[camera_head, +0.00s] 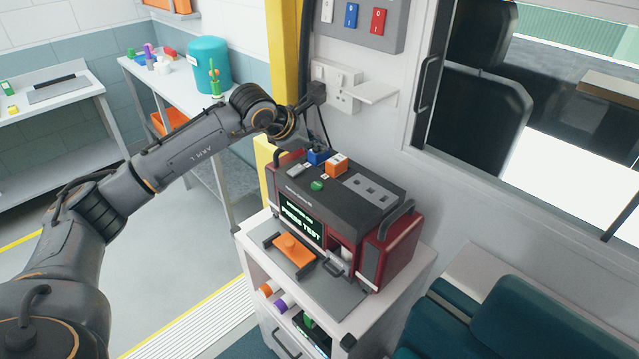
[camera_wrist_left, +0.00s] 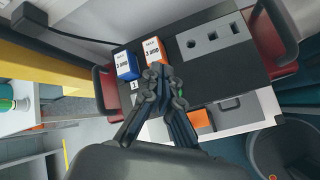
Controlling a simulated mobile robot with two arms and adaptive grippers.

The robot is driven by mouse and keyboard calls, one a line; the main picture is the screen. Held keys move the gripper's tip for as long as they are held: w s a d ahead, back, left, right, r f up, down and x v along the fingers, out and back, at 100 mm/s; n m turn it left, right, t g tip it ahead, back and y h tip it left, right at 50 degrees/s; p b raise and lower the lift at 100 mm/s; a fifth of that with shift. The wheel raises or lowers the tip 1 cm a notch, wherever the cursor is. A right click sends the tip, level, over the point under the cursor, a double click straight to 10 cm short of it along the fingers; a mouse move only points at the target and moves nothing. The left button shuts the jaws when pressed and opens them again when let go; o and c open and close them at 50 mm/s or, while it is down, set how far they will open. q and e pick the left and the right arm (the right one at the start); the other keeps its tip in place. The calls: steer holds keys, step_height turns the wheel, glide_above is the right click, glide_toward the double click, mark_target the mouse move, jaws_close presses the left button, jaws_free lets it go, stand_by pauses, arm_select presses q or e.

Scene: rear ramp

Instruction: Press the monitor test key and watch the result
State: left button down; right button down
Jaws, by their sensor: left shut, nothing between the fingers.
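The monitor (camera_head: 372,213) is a dark red and black case on a white cabinet. Its screen (camera_head: 301,216) shows green text that reads "PRESS TEST". A round green button (camera_head: 317,186) is on its top near the front edge; no label on it is readable. In the left wrist view a bit of green (camera_wrist_left: 181,92) shows beside my fingers. My left gripper (camera_wrist_left: 157,76) is shut and empty, above the monitor's top near a blue box (camera_wrist_left: 125,65) and an orange box (camera_wrist_left: 153,49). My right gripper is not in view.
An orange handled piece (camera_head: 290,247) lies on the ledge before the monitor. A wall socket panel with a small shelf (camera_head: 372,92) is behind. A yellow post (camera_head: 283,60) stands close to my left forearm. Teal seats (camera_head: 510,320) are at the lower right.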

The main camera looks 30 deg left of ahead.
mark_target(315, 186)
arm_select(q)
steer(key=shift+a+r+y, duration=0.15)
steer(key=shift+a+y, duration=0.15)
steer(key=shift+a, duration=0.25)
step_height(315, 186, down, 8)
steer(key=b, duration=0.4)
steer(key=shift+f, duration=0.25)
steer(key=shift+w+f+b, duration=0.1)
steer(key=shift+f+b, duration=0.15)
steer(key=shift+b, duration=0.2)
stand_by(0.8)
steer(key=shift+f+b, duration=0.35)
steer(key=shift+b, duration=0.25)
